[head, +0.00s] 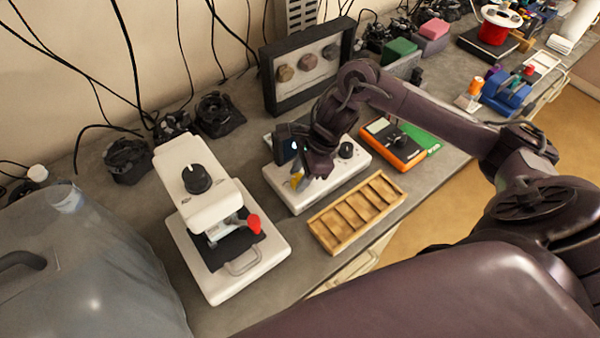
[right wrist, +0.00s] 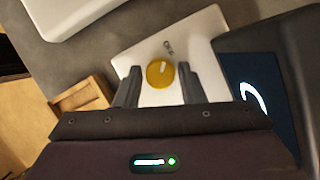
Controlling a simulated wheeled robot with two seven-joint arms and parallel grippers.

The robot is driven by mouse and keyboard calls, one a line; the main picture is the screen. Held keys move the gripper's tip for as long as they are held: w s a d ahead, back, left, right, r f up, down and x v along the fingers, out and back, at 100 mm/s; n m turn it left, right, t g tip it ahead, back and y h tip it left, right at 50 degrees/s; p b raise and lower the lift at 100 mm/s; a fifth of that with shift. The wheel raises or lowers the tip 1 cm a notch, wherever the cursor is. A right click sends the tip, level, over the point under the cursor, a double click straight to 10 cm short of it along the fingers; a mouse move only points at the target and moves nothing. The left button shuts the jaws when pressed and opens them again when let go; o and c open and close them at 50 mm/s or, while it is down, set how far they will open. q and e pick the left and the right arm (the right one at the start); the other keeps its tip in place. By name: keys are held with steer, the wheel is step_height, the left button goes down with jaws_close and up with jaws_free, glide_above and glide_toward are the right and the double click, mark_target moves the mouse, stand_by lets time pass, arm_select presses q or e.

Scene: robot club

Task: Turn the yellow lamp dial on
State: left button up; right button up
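The yellow lamp dial (right wrist: 160,73) is a round knob with a pale pointer line on a white panel (right wrist: 203,33). In the right wrist view it sits between the two fingertips of my right gripper (right wrist: 160,82), which are apart, with a gap on each side of the dial. In the head view the dial (head: 297,181) is partly hidden by my right gripper (head: 308,178), which is above the left part of the white box (head: 305,200). A black knob (head: 346,150) is on the right part of that box. My left gripper is not in view.
A wooden compartment tray (head: 357,212) lies in front of the white box. A white machine (head: 190,180) with a red-tipped lever stands to the left. An orange box (head: 393,150) with a black stick stands to the right. A dark frame with round knobs (head: 308,62) stands behind.

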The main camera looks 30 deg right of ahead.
steer(key=c, duration=0.6)
steer(key=shift+o, duration=0.2)
steer(key=shift+f+m+t+b, duration=0.15)
steer(key=shift+m+t+b, duration=0.15)
steer(key=shift+m+b, duration=0.35)
steer(key=shift+s+m+t+h+b, duration=0.1)
steer(key=shift+m+t+h+b, duration=0.2)
steer(key=shift+m+b, duration=0.7)
steer(key=m+t, duration=0.1)
steer(key=m, duration=0.2)
steer(key=shift+a, duration=0.15)
steer(key=shift+s+r+m+h, duration=0.15)
steer(key=shift+m+h, duration=0.35)
steer(key=shift+m, duration=0.55)
steer(key=shift+a+r+m+t+h+p, duration=0.15)
steer(key=shift+m+t+h+p, duration=0.2)
steer(key=shift+m, duration=0.55)
steer(key=shift+m+h+p, duration=0.35)
steer(key=shift+m+p, duration=0.2)
steer(key=shift+m, duration=0.35)
steer(key=m+h+p, duration=0.1)
steer(key=m+p, duration=0.2)
steer(key=shift+a+r, duration=0.1)
steer(key=shift+r, duration=0.05)
steer(key=shift+m+h+p, duration=0.5)
steer(key=shift+m+p, duration=0.6)
steer(key=shift+p, duration=0.05)
steer(key=shift+f+m+p, duration=0.25)
steer(key=shift+m+p, duration=0.25)
